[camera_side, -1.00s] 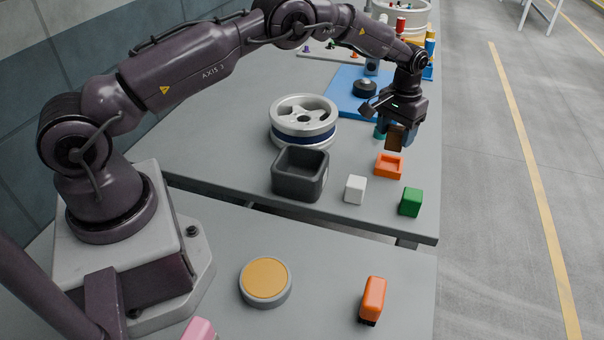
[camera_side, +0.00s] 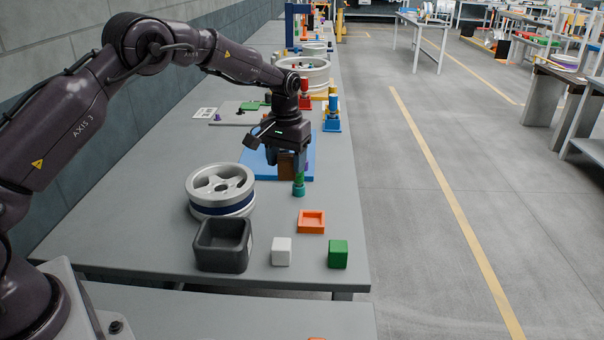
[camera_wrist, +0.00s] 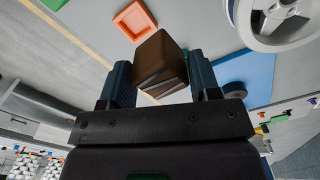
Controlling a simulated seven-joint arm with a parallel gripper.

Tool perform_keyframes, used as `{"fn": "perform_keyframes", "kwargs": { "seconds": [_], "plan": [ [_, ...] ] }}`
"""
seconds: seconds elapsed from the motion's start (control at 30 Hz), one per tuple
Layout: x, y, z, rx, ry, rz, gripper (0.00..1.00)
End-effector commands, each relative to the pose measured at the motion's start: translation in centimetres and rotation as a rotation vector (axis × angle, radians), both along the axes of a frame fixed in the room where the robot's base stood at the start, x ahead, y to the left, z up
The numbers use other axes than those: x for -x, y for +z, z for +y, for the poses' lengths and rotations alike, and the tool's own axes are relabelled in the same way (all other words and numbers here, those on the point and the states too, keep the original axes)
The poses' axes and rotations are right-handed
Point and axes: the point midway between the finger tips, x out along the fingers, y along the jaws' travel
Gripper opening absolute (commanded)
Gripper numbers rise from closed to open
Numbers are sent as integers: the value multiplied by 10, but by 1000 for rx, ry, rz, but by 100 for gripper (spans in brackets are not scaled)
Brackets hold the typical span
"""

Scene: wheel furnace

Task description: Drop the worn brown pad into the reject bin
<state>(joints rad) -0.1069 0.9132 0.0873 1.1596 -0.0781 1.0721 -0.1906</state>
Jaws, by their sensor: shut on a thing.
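My gripper (camera_side: 288,158) is shut on the brown pad (camera_side: 286,166) and holds it above the table, behind the orange tray. In the wrist view the brown pad (camera_wrist: 160,55) sits between the two dark fingers of my gripper (camera_wrist: 161,72), with layered edges showing on its near side. The likely reject bin is an open dark grey square box (camera_side: 222,258) near the table's front edge, in front and to the left of my gripper. The pad is apart from the bin, and the bin's floor is mostly in shadow.
A silver wheel (camera_side: 220,190) with a blue band stands behind the bin. The orange tray (camera_side: 311,228), a white block (camera_side: 281,252) and a green block (camera_side: 338,254) are right of the bin. A teal and green peg (camera_side: 299,187) stands close by my gripper. A blue mat (camera_side: 262,166) lies behind.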

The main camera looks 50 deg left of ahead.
Motion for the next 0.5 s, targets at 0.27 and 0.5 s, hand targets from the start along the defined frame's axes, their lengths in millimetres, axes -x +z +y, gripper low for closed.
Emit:
{"fn": "perform_keyframes", "kwargs": {
  "seconds": [0.27,0.5],
  "plan": [
    [78,11,16,1,168,-3,19],
    [144,-2,15,1,301,0,19]
  ]
}}
